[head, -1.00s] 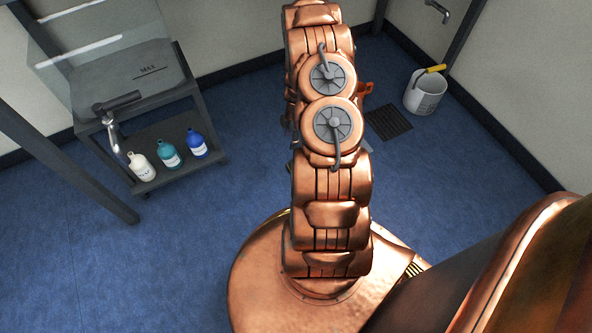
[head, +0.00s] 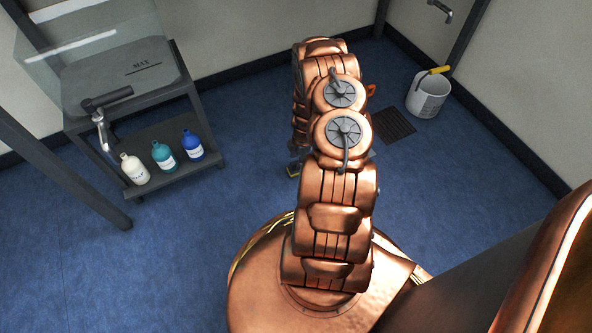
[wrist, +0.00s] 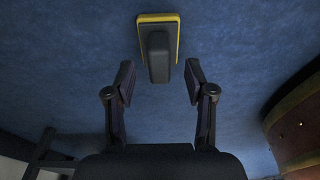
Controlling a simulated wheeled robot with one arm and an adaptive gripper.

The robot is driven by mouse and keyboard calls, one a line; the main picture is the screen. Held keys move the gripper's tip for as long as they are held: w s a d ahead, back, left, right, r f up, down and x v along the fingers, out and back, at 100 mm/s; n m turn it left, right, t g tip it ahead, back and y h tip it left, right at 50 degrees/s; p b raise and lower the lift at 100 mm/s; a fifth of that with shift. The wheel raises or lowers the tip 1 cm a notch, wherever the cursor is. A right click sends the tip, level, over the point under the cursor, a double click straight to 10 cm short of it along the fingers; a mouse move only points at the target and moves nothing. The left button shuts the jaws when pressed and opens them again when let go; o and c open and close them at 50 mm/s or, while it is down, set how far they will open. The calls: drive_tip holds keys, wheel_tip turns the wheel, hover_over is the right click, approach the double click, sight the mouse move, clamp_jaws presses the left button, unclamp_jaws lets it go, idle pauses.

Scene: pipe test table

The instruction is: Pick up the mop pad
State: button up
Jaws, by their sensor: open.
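The mop pad (wrist: 172,22) lies on the blue floor, a flat rectangle with a yellow edge and a dark grey raised block on top. In the wrist view it is at the top centre, beyond the fingertips. My gripper (wrist: 159,78) is open and empty, its two dark fingers apart on either side of the pad's near end, not touching it as far as I can see. In the head view my arm hides most of the gripper; a small dark and yellow piece (head: 292,170), apparently the pad's edge, shows left of the arm.
A sink stand (head: 180,85) at the left holds white (head: 135,170), teal (head: 165,157) and blue (head: 193,146) bottles on its lower shelf. A floor drain (head: 394,126) and a white bucket (head: 428,97) with a yellow item are at the right. Open floor lies between.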

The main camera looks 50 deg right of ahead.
drive_tip(key=shift+a+f+b, duration=0.2)
drive_tip(key=shift+f+b, duration=0.15)
drive_tip(key=shift+f, duration=0.8)
drive_tip(key=shift+w, duration=0.1)
drive_tip(key=shift+c, duration=0.2)
clamp_jaws()
